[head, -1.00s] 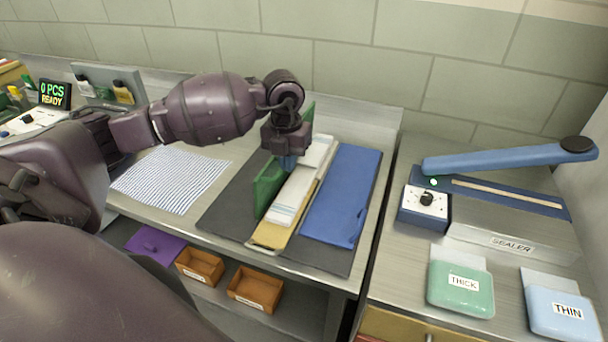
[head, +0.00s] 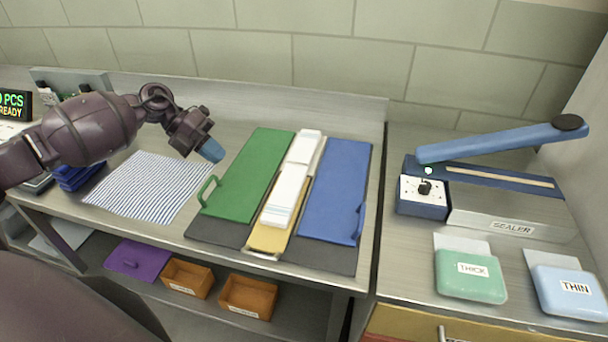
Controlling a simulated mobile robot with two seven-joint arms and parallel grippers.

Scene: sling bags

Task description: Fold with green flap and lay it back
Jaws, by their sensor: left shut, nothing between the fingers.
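The green flap (head: 249,172) lies flat on the left side of a dark grey folding board (head: 218,230), with its looped handle (head: 208,190) at the left edge. A white folded piece (head: 292,180) lies on the yellow middle strip (head: 268,238). The blue flap (head: 336,190) lies flat to the right, its handle near the front right corner. My left gripper (head: 211,150) is shut and empty, above the table to the upper left of the green flap and apart from it. My right gripper is not in view.
A blue-and-white striped cloth (head: 150,185) lies left of the board. A sealer (head: 510,212) with a raised blue arm (head: 500,140) stands right, behind green (head: 470,276) and light blue (head: 568,290) packs. Orange bins (head: 248,297) and a purple piece (head: 138,259) are on the lower shelf.

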